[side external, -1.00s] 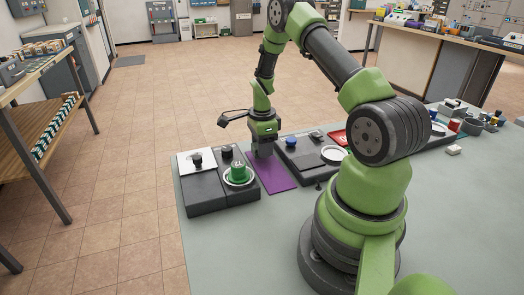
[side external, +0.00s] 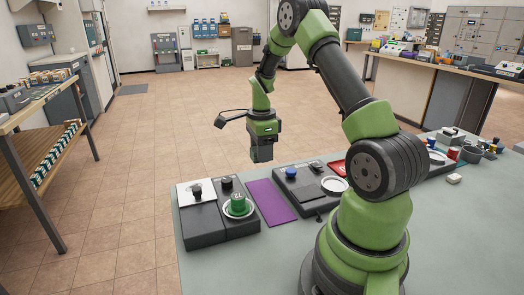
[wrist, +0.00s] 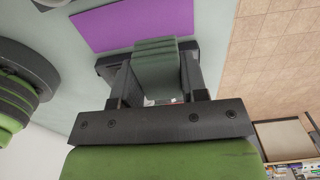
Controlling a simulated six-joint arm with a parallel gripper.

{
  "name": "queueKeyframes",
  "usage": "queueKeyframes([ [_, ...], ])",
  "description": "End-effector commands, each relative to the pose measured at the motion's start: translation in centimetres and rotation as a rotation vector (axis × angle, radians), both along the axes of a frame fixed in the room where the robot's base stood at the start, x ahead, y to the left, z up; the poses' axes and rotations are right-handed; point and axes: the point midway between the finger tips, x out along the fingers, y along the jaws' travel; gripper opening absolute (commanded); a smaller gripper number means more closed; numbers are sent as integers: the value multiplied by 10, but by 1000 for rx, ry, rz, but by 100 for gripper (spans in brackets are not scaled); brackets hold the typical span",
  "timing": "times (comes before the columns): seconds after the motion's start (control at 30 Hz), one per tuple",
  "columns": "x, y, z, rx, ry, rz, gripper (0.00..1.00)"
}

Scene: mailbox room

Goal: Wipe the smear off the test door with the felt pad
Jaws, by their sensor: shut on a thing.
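My gripper (side external: 262,158) hangs above the bench, over the far edge near the purple mat (side external: 270,202). In the wrist view my gripper (wrist: 153,80) is shut on a grey-green ridged block, which looks like the felt pad (wrist: 156,62). The pad sits between the two dark fingers, clear of the bench. The purple mat also shows in the wrist view (wrist: 140,25) beyond the pad. I cannot make out the smear or tell which surface is the test door.
Left of the mat are dark panels with a white plate (side external: 187,199) and a green knobbed piece (side external: 238,206) on a white dish. To the right are a dark unit (side external: 308,190) with a blue knob (side external: 291,172) and a white ring (side external: 334,185). Bare bench lies in front.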

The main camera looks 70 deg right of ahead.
Motion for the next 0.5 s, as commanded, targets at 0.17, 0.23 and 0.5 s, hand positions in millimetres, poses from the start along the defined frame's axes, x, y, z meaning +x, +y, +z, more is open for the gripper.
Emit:
queueKeyframes([
  [0.17, 38, 18, 5, -3, -3, 13, 21],
  [0.23, 59, 31, 8, -4, -2, 15, 21],
  [0.5, 111, 79, 20, -1, -1, 5, 21],
])
